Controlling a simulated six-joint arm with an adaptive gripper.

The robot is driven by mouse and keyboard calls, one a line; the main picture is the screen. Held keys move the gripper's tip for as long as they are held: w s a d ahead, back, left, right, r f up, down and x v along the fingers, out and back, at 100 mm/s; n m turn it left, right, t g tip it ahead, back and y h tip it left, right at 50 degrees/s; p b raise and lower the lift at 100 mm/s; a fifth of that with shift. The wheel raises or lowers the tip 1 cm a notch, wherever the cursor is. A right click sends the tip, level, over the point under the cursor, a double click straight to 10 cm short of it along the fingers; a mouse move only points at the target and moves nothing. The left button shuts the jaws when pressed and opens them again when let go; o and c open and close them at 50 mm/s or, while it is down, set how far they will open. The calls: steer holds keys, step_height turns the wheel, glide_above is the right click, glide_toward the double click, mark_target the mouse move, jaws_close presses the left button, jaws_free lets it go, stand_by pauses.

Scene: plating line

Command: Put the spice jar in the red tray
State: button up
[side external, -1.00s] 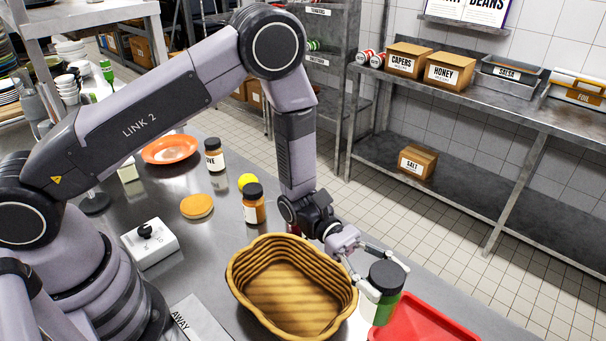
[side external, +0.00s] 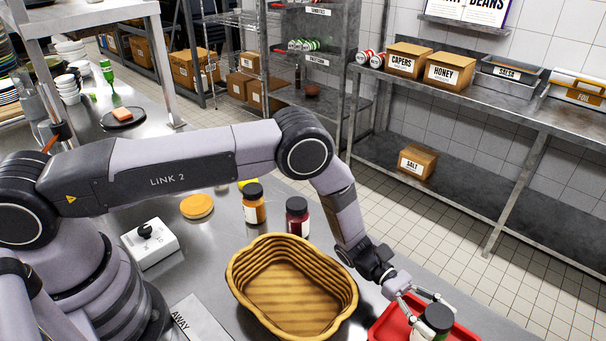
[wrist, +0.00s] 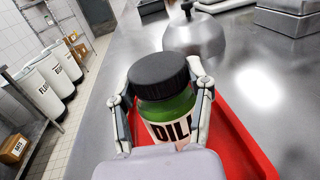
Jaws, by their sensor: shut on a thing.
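The spice jar (side external: 434,322) has a black lid, green contents and a pale label. In the wrist view the jar (wrist: 168,105) shows the letters "DIL". My gripper (side external: 425,312) is shut on it, one finger on each side, and it also shows in the wrist view (wrist: 160,108). The red tray (side external: 388,325) lies at the lower right of the side view, partly cut off by the frame edge. In the wrist view the tray (wrist: 240,140) shows behind and right of the jar. The jar is over the tray; whether its base touches the floor is hidden.
A woven basket (side external: 240,290) stands just left of the tray. A dark red jar (side external: 297,217) and an orange jar (side external: 254,205) stand behind it. A white switch box (side external: 150,243) is further left. In the wrist view a metal dome (wrist: 195,38) stands beyond the tray.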

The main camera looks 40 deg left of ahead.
steer(key=o, duration=1.2)
steer(key=shift+f, duration=0.15)
